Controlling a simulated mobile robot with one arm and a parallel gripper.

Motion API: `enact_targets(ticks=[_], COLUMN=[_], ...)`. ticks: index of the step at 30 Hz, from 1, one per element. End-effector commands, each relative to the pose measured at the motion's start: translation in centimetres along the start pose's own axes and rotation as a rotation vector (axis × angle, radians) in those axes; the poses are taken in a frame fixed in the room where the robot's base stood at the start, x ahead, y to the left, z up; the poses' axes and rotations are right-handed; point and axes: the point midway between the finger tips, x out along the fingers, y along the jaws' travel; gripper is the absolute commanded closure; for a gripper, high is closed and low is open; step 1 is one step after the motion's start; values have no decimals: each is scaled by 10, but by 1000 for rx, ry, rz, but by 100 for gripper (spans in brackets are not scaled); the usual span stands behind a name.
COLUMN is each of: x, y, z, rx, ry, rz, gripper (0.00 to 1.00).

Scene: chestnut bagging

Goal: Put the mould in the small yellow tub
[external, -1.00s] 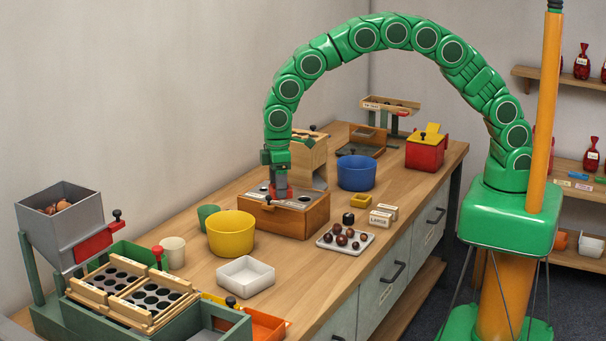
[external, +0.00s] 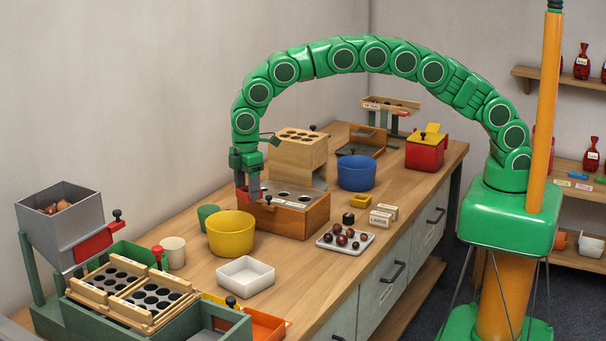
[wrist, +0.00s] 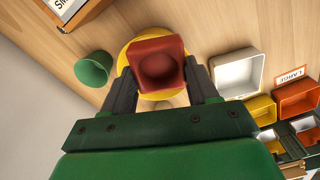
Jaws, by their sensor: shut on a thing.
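The mould (wrist: 172,43) is a square red-brown block with a round hollow. In the wrist view it sits between the two dark fingers of my gripper (wrist: 159,72), which is shut on it. In the external view my gripper (external: 248,192) is above the left end of the wooden box with holes, up and behind the yellow tub; I cannot clearly make out the mould there. The round yellow tub (external: 231,237) stands on the bench, in front of the gripper. In the wrist view the yellow tub (wrist: 122,61) lies behind the mould, which hides most of it.
A green cup (external: 207,216) stands just left behind the tub. The wooden box (external: 300,218) is close on its right. A white square tray (external: 245,277) lies in front, and a cream cup (external: 173,252) is to the left. A blue tub (external: 356,173) stands further back.

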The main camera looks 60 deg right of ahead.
Motion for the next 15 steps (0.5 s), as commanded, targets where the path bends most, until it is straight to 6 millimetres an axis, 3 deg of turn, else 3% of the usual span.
enact_targets(ticks=[15], x=[32], y=[17], z=[-47], rx=[-318], ry=[11], rz=[-5], gripper=[78])
